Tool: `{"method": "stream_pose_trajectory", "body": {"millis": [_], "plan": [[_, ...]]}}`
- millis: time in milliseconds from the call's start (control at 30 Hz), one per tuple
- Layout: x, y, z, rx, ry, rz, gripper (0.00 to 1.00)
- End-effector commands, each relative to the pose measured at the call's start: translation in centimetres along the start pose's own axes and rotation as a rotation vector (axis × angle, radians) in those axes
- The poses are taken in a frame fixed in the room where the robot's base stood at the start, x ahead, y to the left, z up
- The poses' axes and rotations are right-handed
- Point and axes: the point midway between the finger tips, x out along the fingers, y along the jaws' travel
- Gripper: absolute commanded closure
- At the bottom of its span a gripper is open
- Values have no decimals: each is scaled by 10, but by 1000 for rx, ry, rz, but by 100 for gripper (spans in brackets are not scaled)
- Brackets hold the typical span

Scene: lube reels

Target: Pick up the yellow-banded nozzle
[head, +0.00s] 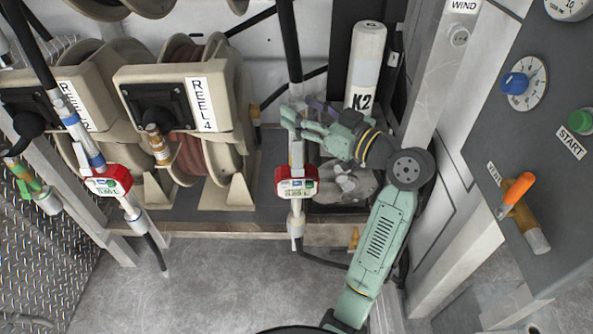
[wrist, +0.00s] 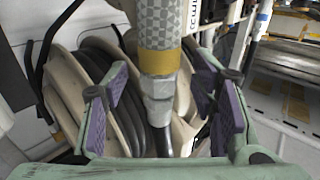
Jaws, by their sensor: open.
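The yellow-banded nozzle (wrist: 160,62) stands upright in the middle of the wrist view. It has a grey patterned upper body, a yellow band and a pale metal section below, narrowing to a dark hose. My gripper (wrist: 161,88) is open, with its purple-padded fingers on the left and right of the nozzle. I see no clear contact between pads and nozzle. In the head view my gripper (head: 297,118) is at a hanging nozzle (head: 296,155) with a red-framed digital meter (head: 296,182) below; the green fingers hide its band there.
Beige hose reels, one marked REEL 4 (head: 205,105), stand at the left. A blue-banded nozzle (head: 78,130) and a green-banded one (head: 27,180) hang further left. A white K2 cylinder (head: 364,70) is behind my arm. A control panel (head: 545,110) and a grey post (head: 440,75) bound the right.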

Motion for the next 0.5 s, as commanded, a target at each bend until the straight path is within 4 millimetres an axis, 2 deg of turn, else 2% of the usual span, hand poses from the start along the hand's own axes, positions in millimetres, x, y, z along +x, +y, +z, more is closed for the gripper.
{"method": "stream_pose_trajectory", "body": {"millis": [100,300,500], "plan": [[7,0,0,2,-1,-1,48],[7,0,1,1,0,0,48],[6,0,1,1,0,0,61]]}}
